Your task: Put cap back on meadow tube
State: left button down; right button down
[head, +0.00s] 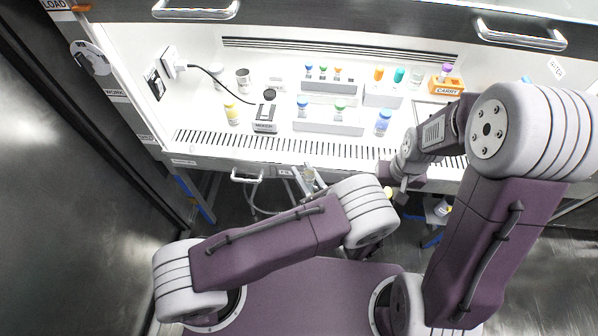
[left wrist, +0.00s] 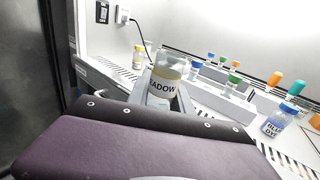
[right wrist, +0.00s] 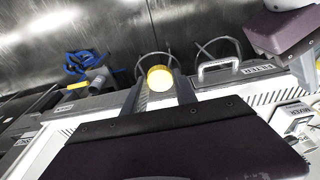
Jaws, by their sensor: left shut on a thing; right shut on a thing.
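The meadow tube (left wrist: 163,88) is clear, with a yellow band and a label partly reading "ADOW". My left gripper (left wrist: 162,100) is shut on it, and the tube stands roughly upright between the fingers. In the head view the tube (head: 309,174) is in front of the bench edge. A round yellow cap (right wrist: 160,78) is between the fingers of my right gripper (right wrist: 163,88), which is shut on it. In the head view the cap (head: 388,191) shows small, to the right of the tube and apart from it.
On the bench stand a small black-and-grey device (head: 265,118), a yellow-marked bottle (head: 231,112), a blue-capped bottle (head: 383,123), racks with coloured caps (head: 328,127) and an orange carry rack (head: 446,86). A handle (head: 247,176) sticks out below the bench front.

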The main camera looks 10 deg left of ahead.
jog(key=s+m, duration=0.2)
jog(key=m, duration=0.1)
jog(key=r+m, duration=0.1)
jog(key=m, duration=0.1)
jog(key=w+r+m, duration=0.1)
jog(key=m, duration=0.1)
jog(key=r+m+h, duration=0.1)
jog(key=shift+w+a+r+m, duration=0.2)
jog(key=shift+a+r+m, duration=0.2)
jog(key=shift+n, duration=0.5)
jog(key=a+r, duration=0.3)
jog(key=a, duration=0.3)
jog(key=a+r, duration=0.4)
jog(key=a, duration=0.3)
jog(key=w+a+r, duration=0.1)
jog(key=a+r, duration=0.2)
jog(key=a, duration=0.4)
jog(key=shift+r, duration=0.35)
jog(key=shift+s+a, duration=0.35)
